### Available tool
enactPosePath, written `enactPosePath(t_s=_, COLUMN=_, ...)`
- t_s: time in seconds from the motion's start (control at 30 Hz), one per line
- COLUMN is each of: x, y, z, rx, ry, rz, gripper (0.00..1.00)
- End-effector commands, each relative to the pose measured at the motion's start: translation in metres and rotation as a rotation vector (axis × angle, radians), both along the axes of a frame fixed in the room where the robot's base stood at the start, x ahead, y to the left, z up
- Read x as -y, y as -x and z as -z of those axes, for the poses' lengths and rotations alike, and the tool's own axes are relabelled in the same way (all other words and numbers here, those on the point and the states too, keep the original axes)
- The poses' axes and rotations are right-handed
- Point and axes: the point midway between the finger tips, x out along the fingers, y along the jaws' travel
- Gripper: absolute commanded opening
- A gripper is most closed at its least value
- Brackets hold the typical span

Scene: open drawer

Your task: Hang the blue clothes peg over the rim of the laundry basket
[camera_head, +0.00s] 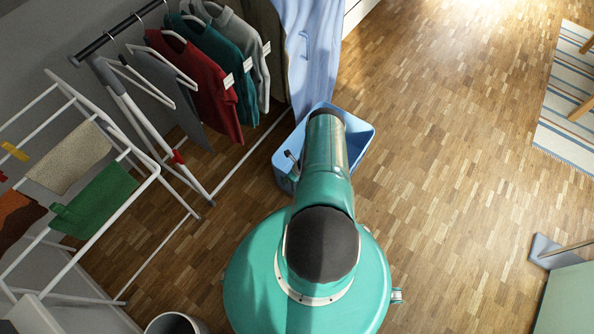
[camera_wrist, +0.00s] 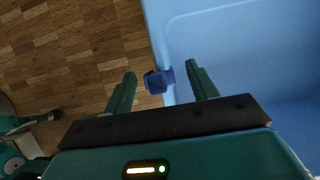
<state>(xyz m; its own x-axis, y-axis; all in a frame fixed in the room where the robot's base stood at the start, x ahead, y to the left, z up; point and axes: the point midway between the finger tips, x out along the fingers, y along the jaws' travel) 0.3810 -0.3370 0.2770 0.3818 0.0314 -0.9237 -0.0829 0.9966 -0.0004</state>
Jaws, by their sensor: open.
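The blue clothes peg (camera_wrist: 154,82) shows in the wrist view at the rim of the light blue laundry basket (camera_wrist: 235,45). It appears to straddle the rim, with its larger part on the outer side and a smaller part on the inner side. My gripper (camera_wrist: 160,70) is open, one finger on each side of the peg, with gaps between fingers and peg. The left finger is outside the basket and the right finger is over its inside. In the head view the basket (camera_head: 362,130) is partly covered by my arm, and I cannot make out the peg there.
A clothes rail with hanging shirts (camera_head: 208,85) stands left of the basket, and a pale blue cloth (camera_head: 308,50) hangs behind it. A white drying rack (camera_head: 130,200) is at the left. A dustpan (camera_head: 545,250) lies at the right. The wooden floor right of the basket is clear.

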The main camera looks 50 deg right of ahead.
Motion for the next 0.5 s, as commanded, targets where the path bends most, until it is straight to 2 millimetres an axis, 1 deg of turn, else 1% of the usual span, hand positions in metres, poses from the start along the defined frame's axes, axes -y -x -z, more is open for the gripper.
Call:
enactPosePath(t_s=0.17, x=0.001, y=0.009, z=-0.024, rx=-0.001, ry=-0.003, rz=0.001, gripper=0.58)
enactPosePath(t_s=0.5, x=0.003, y=0.031, z=-0.078, rx=-0.002, ry=0.001, rz=-0.004, gripper=0.58)
